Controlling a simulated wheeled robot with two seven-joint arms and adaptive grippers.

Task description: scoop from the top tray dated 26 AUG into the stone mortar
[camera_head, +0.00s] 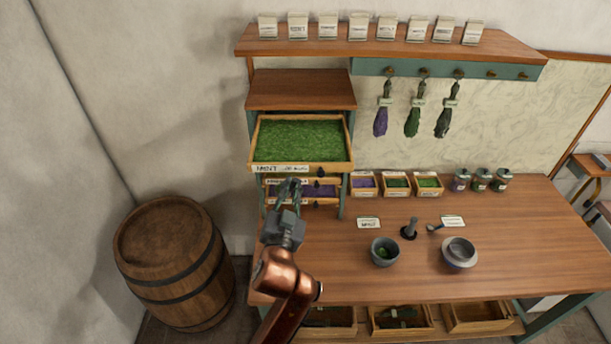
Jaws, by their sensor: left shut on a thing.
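The top tray (301,166) is pulled out of the wooden rack and full of green herb. Its front label (282,169) is too small to read surely. My left gripper (288,184) is in front of the second tray, just below the top tray's front edge. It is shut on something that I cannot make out. A dark stone mortar (384,257) stands on the table with some green inside. A small dark scoop (434,227) lies by a white card, and a pestle (409,231) stands nearby. My right gripper is not in view.
The second tray (325,190) holds purple stuff. Several small boxes (396,186) and jars (481,181) line the table's back. A grey bowl (459,253) is right of the mortar. A barrel (173,260) stands left. Herb bundles (414,121) hang above.

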